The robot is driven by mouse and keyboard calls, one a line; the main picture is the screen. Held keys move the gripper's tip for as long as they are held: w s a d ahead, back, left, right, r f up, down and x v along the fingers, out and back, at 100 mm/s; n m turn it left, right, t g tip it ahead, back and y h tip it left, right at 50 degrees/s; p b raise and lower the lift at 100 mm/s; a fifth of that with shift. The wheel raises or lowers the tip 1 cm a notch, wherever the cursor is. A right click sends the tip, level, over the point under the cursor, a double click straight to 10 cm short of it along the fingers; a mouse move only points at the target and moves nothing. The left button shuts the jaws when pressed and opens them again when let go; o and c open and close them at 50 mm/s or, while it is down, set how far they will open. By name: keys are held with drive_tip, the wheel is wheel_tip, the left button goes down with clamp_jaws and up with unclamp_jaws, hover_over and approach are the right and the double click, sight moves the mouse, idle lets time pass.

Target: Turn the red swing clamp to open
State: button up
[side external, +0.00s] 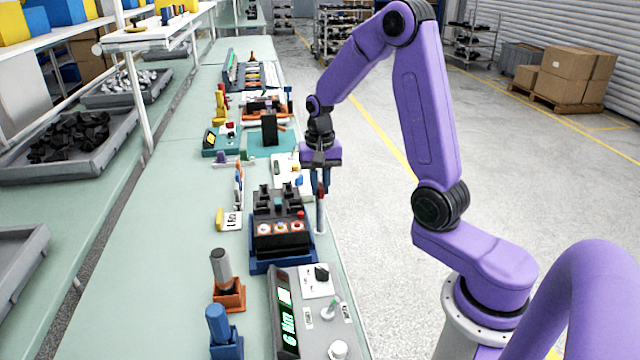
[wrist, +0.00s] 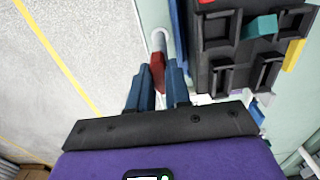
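The red swing clamp (wrist: 157,72) shows in the wrist view as a small red bar beside a pale metal post (wrist: 160,42). In the side external view the post (side external: 320,218) stands at the right edge of the bench, with a little red (side external: 321,190) near its top. My gripper (wrist: 160,76) points at the clamp, its two blue fingers apart, one on each side of the red bar. In the side external view my gripper (side external: 321,188) is over the post. The fingers nearly fill the gap around the bar; I cannot tell whether they press on it.
A black breaker block (side external: 280,222) in a blue holder is close to the left of the post; it also shows in the wrist view (wrist: 222,50). A grey console (side external: 312,315) is nearer the camera. Open floor (side external: 385,225) lies right of the bench.

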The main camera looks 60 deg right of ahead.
sight(320, 185)
drive_tip(key=o, duration=0.3)
drive_tip(key=shift+r, duration=0.15)
wheel_tip(320, 185, up, 17)
idle(0.5)
idle(0.3)
drive_tip(key=s+a+f+n, duration=0.2)
drive_tip(key=s+a+n, duration=0.25)
drive_tip(key=a, duration=0.25)
drive_tip(key=s+a+f+n, duration=0.3)
drive_tip(key=s+a+n, duration=0.1)
drive_tip(key=a+n, duration=0.2)
drive_tip(key=s+a+f+n, duration=0.1)
drive_tip(key=s+f+n, duration=0.2)
drive_tip(key=s, duration=0.6)
drive_tip(key=s+a+f+n, duration=0.1)
drive_tip(key=s+f+n, duration=0.2)
drive_tip(key=s+n, duration=0.5)
drive_tip(key=shift+s+a, duration=0.35)
drive_tip(key=shift+s, duration=0.15)
